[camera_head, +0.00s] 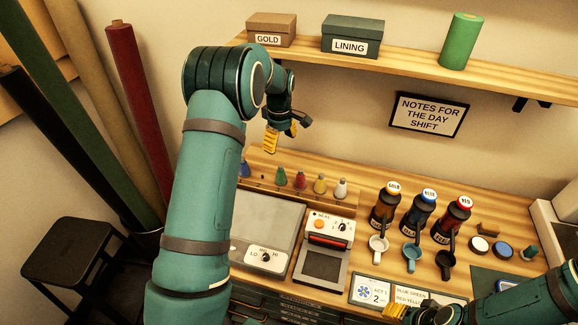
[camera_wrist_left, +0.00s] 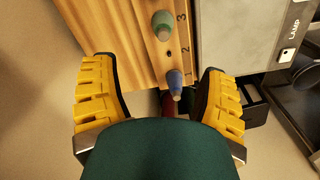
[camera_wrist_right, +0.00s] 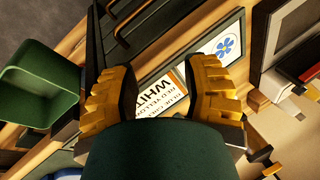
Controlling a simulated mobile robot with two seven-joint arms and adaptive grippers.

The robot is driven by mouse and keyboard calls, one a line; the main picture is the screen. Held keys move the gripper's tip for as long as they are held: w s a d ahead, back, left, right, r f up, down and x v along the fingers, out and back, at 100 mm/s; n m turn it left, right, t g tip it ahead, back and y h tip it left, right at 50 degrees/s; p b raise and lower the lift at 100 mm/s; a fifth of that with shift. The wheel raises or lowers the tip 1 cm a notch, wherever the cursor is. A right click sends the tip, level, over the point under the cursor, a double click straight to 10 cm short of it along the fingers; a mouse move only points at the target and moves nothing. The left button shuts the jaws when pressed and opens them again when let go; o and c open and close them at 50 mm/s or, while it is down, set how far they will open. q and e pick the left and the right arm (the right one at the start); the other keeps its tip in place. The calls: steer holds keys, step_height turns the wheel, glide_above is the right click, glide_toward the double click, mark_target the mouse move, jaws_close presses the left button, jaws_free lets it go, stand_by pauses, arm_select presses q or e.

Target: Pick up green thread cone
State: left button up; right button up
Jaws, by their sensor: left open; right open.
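The green thread cone (camera_head: 281,177) stands upright in a row of cones on the wooden rack at the back of the table. In the left wrist view the green cone (camera_wrist_left: 163,25) stands by the number 3, at the upper middle. The blue cone (camera_wrist_left: 175,84) stands by the number 1, between my open fingers in the picture. A bare hole lies between these two cones. My left gripper (camera_head: 271,150) is open and empty, above the rack's left part. My right gripper (camera_head: 395,311) is open over the front right, above the cards (camera_wrist_right: 165,92).
Red (camera_head: 300,181), yellow (camera_head: 320,185) and white (camera_head: 341,188) cones stand right of the green one. A grey lamp box (camera_head: 268,228) and a sealer (camera_head: 325,250) sit in front. Dye bottles (camera_head: 386,207) and cups stand to the right. A shelf (camera_head: 400,68) hangs above.

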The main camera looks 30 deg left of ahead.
mark_target(281, 170)
arm_select(q)
steer(key=f, duration=1.3)
steer(key=shift+s+f, duration=0.25)
steer(key=shift+f, duration=0.15)
steer(key=shift+d, duration=0.1)
jaws_close()
